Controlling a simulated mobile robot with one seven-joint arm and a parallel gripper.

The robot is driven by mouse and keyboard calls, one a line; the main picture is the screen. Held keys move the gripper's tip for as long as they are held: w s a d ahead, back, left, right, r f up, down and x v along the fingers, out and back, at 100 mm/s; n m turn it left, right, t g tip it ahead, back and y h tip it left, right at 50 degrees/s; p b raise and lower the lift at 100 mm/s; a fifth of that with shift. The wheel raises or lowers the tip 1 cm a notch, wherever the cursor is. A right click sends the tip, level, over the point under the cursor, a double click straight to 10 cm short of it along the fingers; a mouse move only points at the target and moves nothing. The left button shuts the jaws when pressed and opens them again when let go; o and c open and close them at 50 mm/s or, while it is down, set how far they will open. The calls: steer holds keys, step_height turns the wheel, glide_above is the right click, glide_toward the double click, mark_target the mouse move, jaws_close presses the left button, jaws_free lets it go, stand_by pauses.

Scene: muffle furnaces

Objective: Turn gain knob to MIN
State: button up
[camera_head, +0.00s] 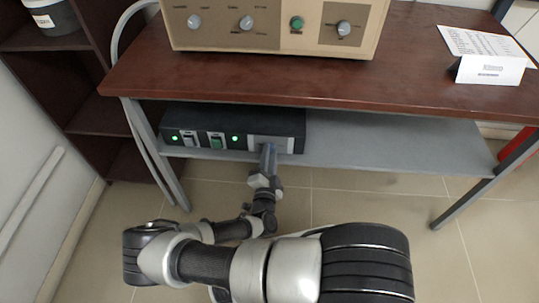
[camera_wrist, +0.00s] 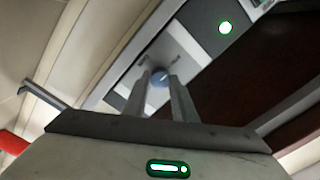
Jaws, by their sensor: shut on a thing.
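A black control box (camera_head: 290,121) stands on the grey lower shelf, with a light panel (camera_head: 257,142) at the right of its front. My gripper (camera_head: 268,150) reaches this panel from the front and hides the knob in the head view. In the wrist view, a small round blue-grey knob (camera_wrist: 158,77), taken as the gain knob, sits on the light panel (camera_wrist: 174,48). The fingers of my gripper (camera_wrist: 160,84) are on either side of it, shut on it. The MIN mark and the knob's pointer cannot be made out.
Two green lights and two switches (camera_head: 217,140) are left of the light panel. The beige furnace (camera_head: 270,20) stands on the brown tabletop (camera_head: 420,85) above. A table leg (camera_head: 470,205) is at right. A dark shelf unit (camera_head: 60,80) is at left.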

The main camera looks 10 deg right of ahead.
steer(key=o, duration=1)
steer(key=shift+o, duration=0.2)
steer(key=p+v, duration=0.2)
steer(key=v, duration=1.5)
steer(key=shift+s, duration=0.2)
steer(key=shift+r, duration=0.1)
